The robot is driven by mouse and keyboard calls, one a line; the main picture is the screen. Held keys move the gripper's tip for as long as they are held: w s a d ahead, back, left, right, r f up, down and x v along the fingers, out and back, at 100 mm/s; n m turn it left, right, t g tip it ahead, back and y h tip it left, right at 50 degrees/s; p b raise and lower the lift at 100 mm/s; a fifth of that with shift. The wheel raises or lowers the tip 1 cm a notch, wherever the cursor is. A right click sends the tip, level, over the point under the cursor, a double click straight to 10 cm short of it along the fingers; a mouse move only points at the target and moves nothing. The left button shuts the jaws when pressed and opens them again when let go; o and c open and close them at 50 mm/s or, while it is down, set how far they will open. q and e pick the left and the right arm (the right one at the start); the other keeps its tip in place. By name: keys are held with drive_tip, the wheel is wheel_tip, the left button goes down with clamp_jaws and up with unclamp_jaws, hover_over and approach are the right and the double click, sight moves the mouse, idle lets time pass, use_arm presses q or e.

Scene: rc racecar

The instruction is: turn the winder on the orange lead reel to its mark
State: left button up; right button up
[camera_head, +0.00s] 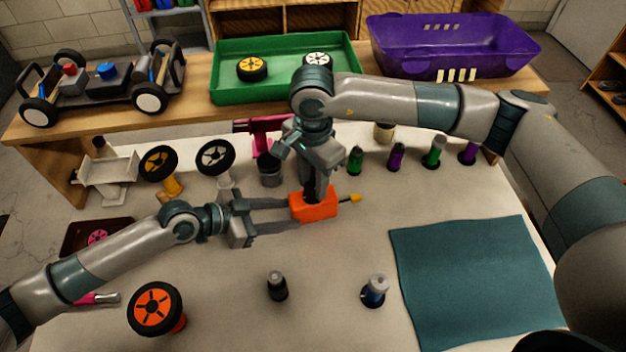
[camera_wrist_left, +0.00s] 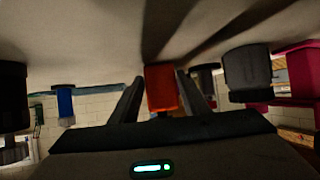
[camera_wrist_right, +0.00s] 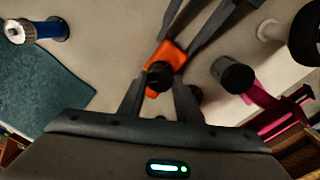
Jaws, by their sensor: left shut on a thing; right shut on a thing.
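The orange lead reel (camera_head: 313,206) sits on the white table in the head view, with a short yellow lead end (camera_head: 354,198) at its right. My left gripper (camera_head: 294,212) is shut on the reel's body from the left; the orange body (camera_wrist_left: 160,88) shows between its fingers in the left wrist view. My right gripper (camera_head: 313,190) comes down from above and is shut on the black winder (camera_wrist_right: 159,76) on top of the reel. The fingers largely hide the winder in the head view. I cannot make out the mark.
A dark grey cup (camera_head: 270,172) and a pink stand (camera_head: 262,126) are close behind the reel. Several coloured bottles (camera_head: 397,156) stand at the back right. A teal mat (camera_head: 470,280) lies at right.

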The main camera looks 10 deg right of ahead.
drive_tip(key=m, duration=0.5)
drive_tip(key=shift+m, duration=0.3)
drive_tip(key=m, duration=0.5)
drive_tip(key=shift+s, duration=0.1)
drive_tip(key=m, duration=0.5)
drive_tip(key=shift+m, duration=0.4)
drive_tip(key=m, duration=0.5)
drive_tip(key=shift+m, duration=0.3)
drive_tip(key=o, duration=1)
drive_tip(key=shift+o, duration=0.2)
drive_tip(key=shift+r, duration=0.1)
